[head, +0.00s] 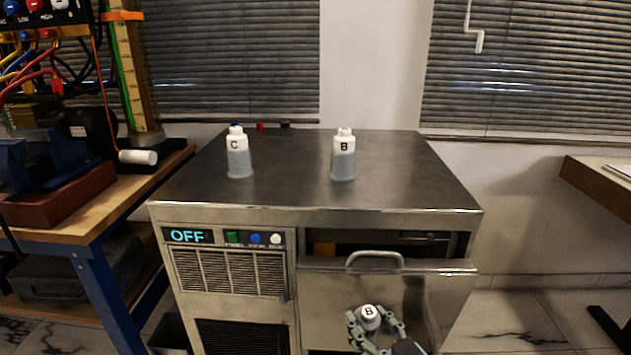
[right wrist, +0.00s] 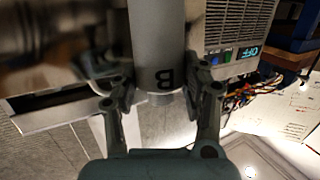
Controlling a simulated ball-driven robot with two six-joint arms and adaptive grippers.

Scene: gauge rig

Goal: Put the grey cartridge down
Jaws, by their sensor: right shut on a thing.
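My right gripper (head: 375,328) is in front of the steel cabinet, low in the head view. It is shut on a grey cartridge (head: 369,313) with a white top marked B. In the right wrist view, the right gripper (right wrist: 160,90) has its fingers on both sides of the grey cartridge (right wrist: 157,45), whose B label appears upside down. The lower part of the cartridge is hidden in the head view. My left gripper is not in view.
The display (head: 187,236) reads OFF. A cluttered workbench (head: 95,215) stands left.

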